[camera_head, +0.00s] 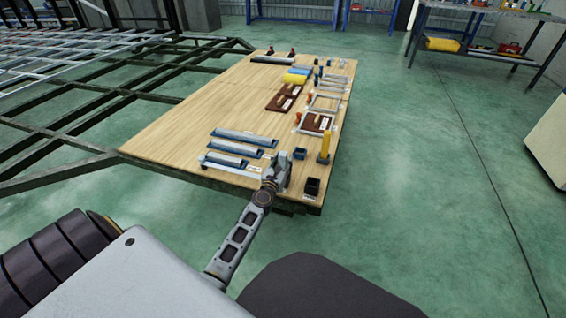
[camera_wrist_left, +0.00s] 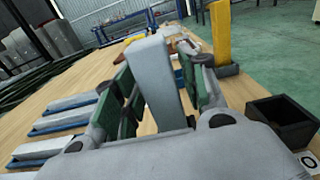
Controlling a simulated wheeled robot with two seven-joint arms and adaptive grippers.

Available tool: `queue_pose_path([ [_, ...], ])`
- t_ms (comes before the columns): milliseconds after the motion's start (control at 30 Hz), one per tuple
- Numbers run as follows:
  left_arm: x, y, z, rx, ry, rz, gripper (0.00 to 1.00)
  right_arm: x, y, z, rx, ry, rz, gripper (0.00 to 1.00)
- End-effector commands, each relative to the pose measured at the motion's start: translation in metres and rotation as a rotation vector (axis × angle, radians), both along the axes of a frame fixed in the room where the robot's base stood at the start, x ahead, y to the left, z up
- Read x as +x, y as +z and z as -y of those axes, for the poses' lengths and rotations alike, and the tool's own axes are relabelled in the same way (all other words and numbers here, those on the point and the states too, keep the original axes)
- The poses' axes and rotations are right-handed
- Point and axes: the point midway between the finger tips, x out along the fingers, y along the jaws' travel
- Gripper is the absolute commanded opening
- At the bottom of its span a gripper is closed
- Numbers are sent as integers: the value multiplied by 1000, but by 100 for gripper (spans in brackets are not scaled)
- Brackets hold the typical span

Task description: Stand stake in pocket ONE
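My left gripper (camera_head: 277,172) is over the near end of the wooden table. In the left wrist view its green-padded fingers (camera_wrist_left: 160,95) are shut on a grey stake (camera_wrist_left: 157,75), which rises between them. A dark open-topped pocket (camera_head: 312,187) stands at the table's near right corner; it also shows in the wrist view (camera_wrist_left: 284,118), right of the gripper, with a partly seen white tag (camera_wrist_left: 308,161) before it. The held stake is apart from this pocket. Several grey stakes (camera_head: 246,137) lie on blue rests left of the gripper. My right gripper is not in view.
A yellow post (camera_head: 325,145) stands upright in a base behind the dark pocket. A small blue box (camera_head: 299,153) is beside it. Frames, brown boards (camera_head: 289,95) and a yellow item (camera_head: 295,77) lie farther back. The table's left middle is bare.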

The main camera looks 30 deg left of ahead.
Motion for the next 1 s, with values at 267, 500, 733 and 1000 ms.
queue_pose_path([
  [267,0,0,0,0,0,0,49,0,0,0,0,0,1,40],
  [500,0,3,0,0,0,0,49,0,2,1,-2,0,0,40],
  [733,-12,2,3,1,0,-1,49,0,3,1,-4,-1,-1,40],
  [1000,-35,2,8,1,0,-1,49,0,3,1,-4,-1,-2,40],
])
